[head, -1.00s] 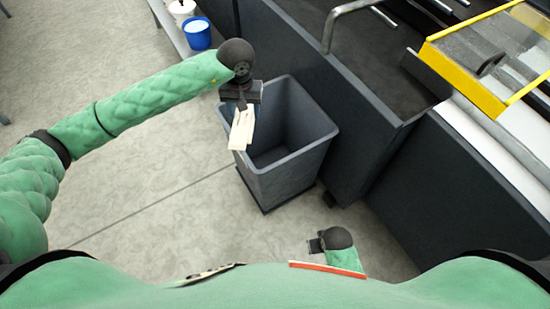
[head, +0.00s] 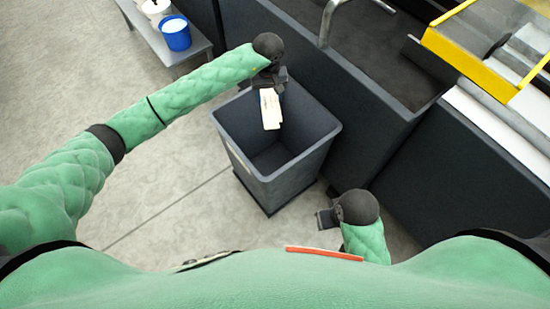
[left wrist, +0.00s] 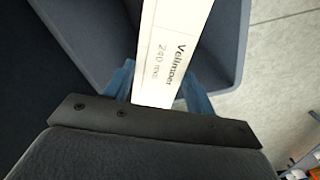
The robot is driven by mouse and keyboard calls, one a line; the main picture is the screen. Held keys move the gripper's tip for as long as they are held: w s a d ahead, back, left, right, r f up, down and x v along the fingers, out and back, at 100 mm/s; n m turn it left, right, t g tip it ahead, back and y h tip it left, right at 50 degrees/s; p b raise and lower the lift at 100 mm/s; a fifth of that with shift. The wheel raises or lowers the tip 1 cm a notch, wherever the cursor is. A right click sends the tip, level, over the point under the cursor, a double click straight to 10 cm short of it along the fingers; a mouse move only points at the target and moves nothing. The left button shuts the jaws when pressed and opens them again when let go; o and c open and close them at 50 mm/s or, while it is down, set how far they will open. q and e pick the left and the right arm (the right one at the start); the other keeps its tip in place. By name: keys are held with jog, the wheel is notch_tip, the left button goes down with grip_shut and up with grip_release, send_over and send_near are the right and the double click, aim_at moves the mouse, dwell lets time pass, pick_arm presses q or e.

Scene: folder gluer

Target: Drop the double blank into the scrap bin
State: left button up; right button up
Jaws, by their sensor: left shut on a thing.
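My left gripper (head: 267,84) is shut on the double blank (head: 270,110), a pale cream card strip that hangs down from the fingers. In the left wrist view the blank (left wrist: 172,50) stands between the bluish fingers and carries printed text, partly reading "240". The grey scrap bin (head: 285,174) is open at the top and looks empty where I see inside. The left gripper and the blank are over its far part. The bin's wall (left wrist: 88,50) also shows behind the blank in the left wrist view. My right gripper (head: 326,216) is low near the bin's front right; its fingers are unclear.
A dark machine body (head: 345,85) with a metal handle stands close to the bin's right. A yellow-framed guard (head: 470,65) is at the upper right. A low bench with a blue bucket (head: 176,34) stands at the back left. The floor left of the bin is clear.

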aim_at(269, 100)
pick_arm(q)
notch_tip(269, 100, down, 3)
jog(key=shift+a, duration=0.15)
jog(key=shift+f, duration=0.7)
jog(key=shift+f+b, duration=0.3)
jog(key=shift+f, duration=0.4)
pick_arm(e)
jog(key=shift+w+a+f, duration=0.25)
jog(key=shift+a+f, duration=0.25)
pick_arm(q)
jog(key=o, duration=1)
jog(key=shift+o, duration=0.2)
